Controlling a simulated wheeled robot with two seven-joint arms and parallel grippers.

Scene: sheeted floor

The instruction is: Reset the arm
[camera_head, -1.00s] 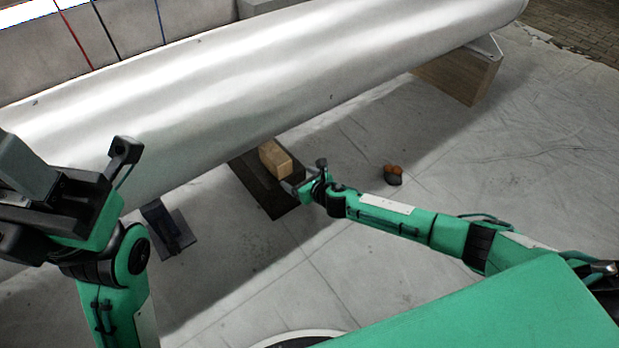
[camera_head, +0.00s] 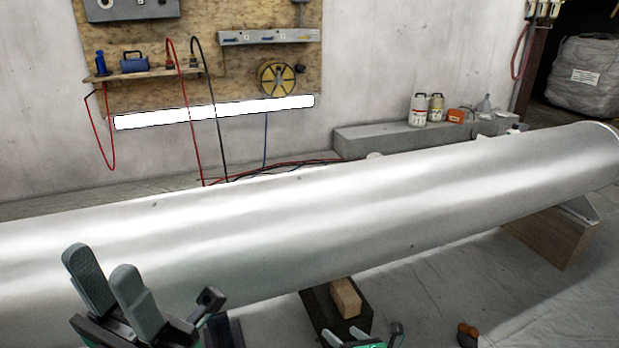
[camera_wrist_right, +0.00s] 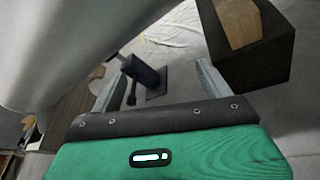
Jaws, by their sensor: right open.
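My left gripper (camera_head: 102,268) is in the lower left of the head view, in front of the big metal cylinder (camera_head: 300,235). Its two grey fingers point up with a narrow gap, and I see nothing held; how far apart they are is unclear. My right gripper (camera_head: 347,337) is at the bottom edge of the head view, mostly cut off, near a wooden block (camera_head: 345,297) on a dark base (camera_head: 318,312). In the right wrist view its fingers (camera_wrist_right: 160,90) are apart and empty, with a dark stand (camera_wrist_right: 146,74) visible beyond them.
The cylinder spans the head view and rests on a wooden support (camera_head: 550,238) at right. A small dark-and-orange object (camera_head: 468,335) lies on the sheeted floor (camera_head: 500,290). Behind are a wall board (camera_head: 225,70) with hoses and a grey ledge (camera_head: 375,140) with bottles.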

